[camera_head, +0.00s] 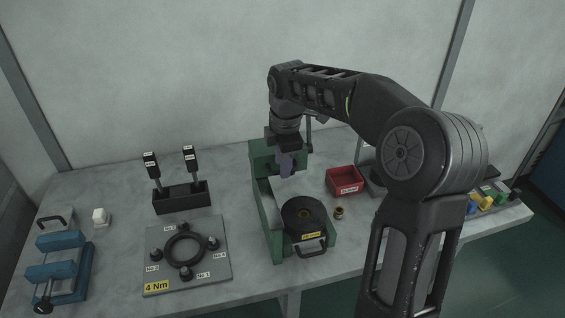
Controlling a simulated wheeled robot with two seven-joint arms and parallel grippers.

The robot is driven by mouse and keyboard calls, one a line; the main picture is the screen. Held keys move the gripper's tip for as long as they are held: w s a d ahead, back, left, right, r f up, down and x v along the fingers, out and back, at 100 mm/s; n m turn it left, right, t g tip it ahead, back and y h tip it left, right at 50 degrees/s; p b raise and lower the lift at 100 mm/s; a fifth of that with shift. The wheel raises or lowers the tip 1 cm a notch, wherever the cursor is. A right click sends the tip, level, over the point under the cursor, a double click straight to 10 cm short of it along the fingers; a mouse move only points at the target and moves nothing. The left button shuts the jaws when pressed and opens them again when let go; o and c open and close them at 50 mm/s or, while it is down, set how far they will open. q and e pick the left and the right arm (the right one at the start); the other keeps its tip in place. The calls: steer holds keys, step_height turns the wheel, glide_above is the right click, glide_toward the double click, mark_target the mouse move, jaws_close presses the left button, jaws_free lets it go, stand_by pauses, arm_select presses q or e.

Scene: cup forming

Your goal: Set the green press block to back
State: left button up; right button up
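The green press (276,238) stands in the middle of the table, with an upright green block (262,152) at its back. A round black die (303,212) with a front handle and a yellow label sits at its front end. My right gripper (287,150) points down over the back part of the press, in front of the green upright. The fingertips are dark and partly hidden. My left gripper is not in view.
Left of the press lie a grey plate (215,269) with a black ring, a black holder (181,197) with two upright tools, and a blue clamp (62,270).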

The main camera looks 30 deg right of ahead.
step_height(320, 180, up, 7)
steer(key=s, duration=0.1)
steer(key=shift+a+r+b, duration=0.2)
steer(key=shift+b, duration=0.1)
steer(key=shift+s, duration=0.1)
stand_by(0.3)
